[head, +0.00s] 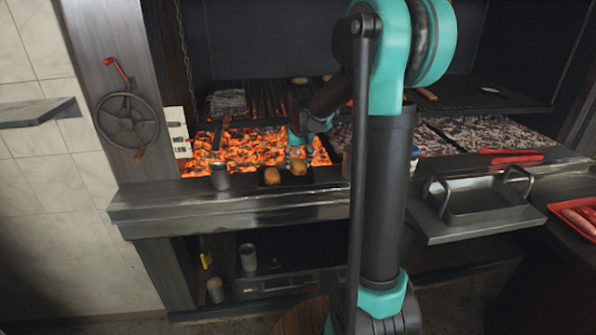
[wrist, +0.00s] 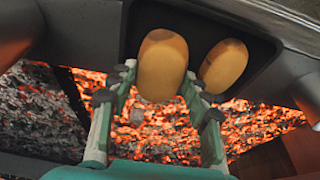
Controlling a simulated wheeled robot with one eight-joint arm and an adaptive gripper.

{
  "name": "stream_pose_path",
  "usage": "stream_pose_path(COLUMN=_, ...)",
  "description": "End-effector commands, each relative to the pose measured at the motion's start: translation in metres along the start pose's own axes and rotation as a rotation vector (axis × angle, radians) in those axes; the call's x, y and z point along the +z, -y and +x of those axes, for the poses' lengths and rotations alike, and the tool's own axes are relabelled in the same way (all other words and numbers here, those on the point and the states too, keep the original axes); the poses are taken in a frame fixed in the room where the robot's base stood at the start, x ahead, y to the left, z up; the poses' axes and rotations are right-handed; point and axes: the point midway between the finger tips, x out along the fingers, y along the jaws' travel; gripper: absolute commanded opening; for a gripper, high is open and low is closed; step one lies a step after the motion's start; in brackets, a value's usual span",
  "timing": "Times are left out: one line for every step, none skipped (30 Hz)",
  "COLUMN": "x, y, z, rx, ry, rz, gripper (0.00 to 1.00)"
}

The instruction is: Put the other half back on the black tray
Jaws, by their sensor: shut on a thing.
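The black tray (head: 322,180) rests on the metal ledge in front of the embers; it also shows in the wrist view (wrist: 199,38). One rounded golden-brown half (head: 271,176) lies on it at the left, and shows at the right in the wrist view (wrist: 223,66). My gripper (head: 298,152) is over the tray's right part, shut on the other half (wrist: 162,65), which also shows in the head view (head: 298,168). The held half is over the tray; whether it touches the tray is unclear. The two halves are apart.
Glowing embers (head: 245,150) lie right behind the ledge. A grey metal cup (head: 220,177) stands left of the tray. To the right are a steel pan with handles (head: 482,200), red tongs (head: 510,156) and a red tray (head: 562,208). The ledge's left end is clear.

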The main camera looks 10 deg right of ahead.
Motion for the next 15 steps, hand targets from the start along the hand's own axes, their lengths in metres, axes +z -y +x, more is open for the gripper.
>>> stream_pose_path(x=0.002, y=0.0, z=0.005, rx=0.0, ry=0.0, rz=0.0, gripper=0.26)
stream_pose_path(x=0.003, y=0.0, z=0.008, rx=0.0, ry=0.0, rz=0.0, gripper=0.26)
stream_pose_path(x=0.004, y=0.0, z=0.014, rx=0.0, ry=0.0, rz=0.0, gripper=0.26)
stream_pose_path(x=0.006, y=0.0, z=0.018, rx=0.0, ry=0.0, rz=0.0, gripper=0.26)
stream_pose_path(x=0.006, y=0.0, z=0.022, rx=0.0, ry=0.0, rz=0.0, gripper=0.26)
stream_pose_path(x=0.008, y=0.0, z=0.027, rx=0.0, ry=0.0, rz=0.0, gripper=0.26)
stream_pose_path(x=0.009, y=0.0, z=0.03, rx=0.0, ry=0.0, rz=0.0, gripper=0.26)
stream_pose_path(x=0.01, y=0.0, z=0.032, rx=0.0, ry=0.0, rz=0.0, gripper=0.26)
stream_pose_path(x=0.011, y=0.0, z=0.034, rx=0.0, ry=0.0, rz=0.0, gripper=0.26)
stream_pose_path(x=0.011, y=0.0, z=0.035, rx=0.0, ry=0.0, rz=0.0, gripper=0.26)
stream_pose_path(x=0.011, y=0.0, z=0.035, rx=0.0, ry=0.0, rz=0.0, gripper=0.26)
stream_pose_path(x=0.011, y=0.0, z=0.035, rx=0.0, ry=0.0, rz=0.0, gripper=0.26)
stream_pose_path(x=0.011, y=0.0, z=0.035, rx=0.0, ry=0.0, rz=0.0, gripper=0.26)
stream_pose_path(x=0.011, y=0.0, z=0.035, rx=0.0, ry=0.0, rz=0.0, gripper=0.26)
stream_pose_path(x=0.011, y=0.0, z=0.035, rx=0.0, ry=0.0, rz=0.0, gripper=0.26)
